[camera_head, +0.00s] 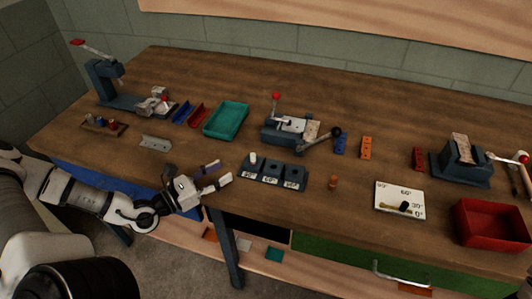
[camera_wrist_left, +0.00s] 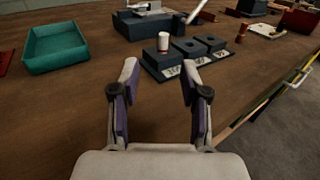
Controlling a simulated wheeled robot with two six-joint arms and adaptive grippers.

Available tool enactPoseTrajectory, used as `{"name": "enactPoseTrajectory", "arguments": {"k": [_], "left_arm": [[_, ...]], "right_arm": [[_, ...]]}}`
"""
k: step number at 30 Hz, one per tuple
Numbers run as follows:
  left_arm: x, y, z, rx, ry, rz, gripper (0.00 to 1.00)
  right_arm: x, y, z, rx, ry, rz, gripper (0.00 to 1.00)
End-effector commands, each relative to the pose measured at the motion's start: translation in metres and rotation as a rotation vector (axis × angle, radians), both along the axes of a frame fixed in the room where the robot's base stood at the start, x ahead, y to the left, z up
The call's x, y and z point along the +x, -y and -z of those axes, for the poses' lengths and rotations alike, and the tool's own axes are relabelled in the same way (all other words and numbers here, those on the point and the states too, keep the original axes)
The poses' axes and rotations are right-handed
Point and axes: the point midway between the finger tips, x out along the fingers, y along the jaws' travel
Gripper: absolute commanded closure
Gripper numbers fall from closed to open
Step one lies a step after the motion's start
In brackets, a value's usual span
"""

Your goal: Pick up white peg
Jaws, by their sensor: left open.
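The white peg (camera_head: 253,157) stands upright in the leftmost of the dark blocks (camera_head: 272,171), which bear white number labels. In the left wrist view the peg (camera_wrist_left: 163,41) rises from the block at the left of the row (camera_wrist_left: 186,53), just beyond and between my fingertips. My left gripper (camera_head: 217,174) is open and empty, a little to the left of the block row and apart from the peg. Its two fingers also show in the left wrist view (camera_wrist_left: 160,70). The peg's lower part is hidden in the block. My right gripper does not show.
A teal tray (camera_head: 226,120) lies behind my left gripper. A dark fixture (camera_head: 283,134) with a red-knobbed lever stands behind the blocks. A small orange-brown peg (camera_head: 333,183) stands to their right. A red bin (camera_head: 490,222) is at far right. Bare wood surrounds the blocks' front.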

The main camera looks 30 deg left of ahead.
Motion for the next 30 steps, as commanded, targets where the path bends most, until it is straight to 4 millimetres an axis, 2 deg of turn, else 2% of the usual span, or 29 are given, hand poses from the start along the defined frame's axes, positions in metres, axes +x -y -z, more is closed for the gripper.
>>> {"name": "enactPoseTrajectory", "arguments": {"k": [1, 5, 12, 20, 24, 30], "left_arm": [[0.009, 0.005, 0.012, 0.002, 0.003, 0.007, 0.55], [0.033, 0.015, 0.013, 0.006, 0.0, 0.01, 0.55], [0.052, 0.022, 0.006, 0.003, -0.002, 0.007, 0.55], [0.078, 0.036, 0.012, 0.008, -0.003, 0.013, 0.55], [0.094, 0.04, 0.009, 0.005, -0.003, 0.009, 0.55], [0.098, 0.041, 0.007, 0.002, -0.003, 0.006, 0.55]], "right_arm": [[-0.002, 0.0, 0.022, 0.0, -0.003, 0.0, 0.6], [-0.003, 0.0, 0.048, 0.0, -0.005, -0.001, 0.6], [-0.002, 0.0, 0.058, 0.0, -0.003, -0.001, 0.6], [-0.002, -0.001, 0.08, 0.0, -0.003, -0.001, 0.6], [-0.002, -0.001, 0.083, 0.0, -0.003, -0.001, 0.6], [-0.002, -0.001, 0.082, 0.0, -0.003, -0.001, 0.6]]}}
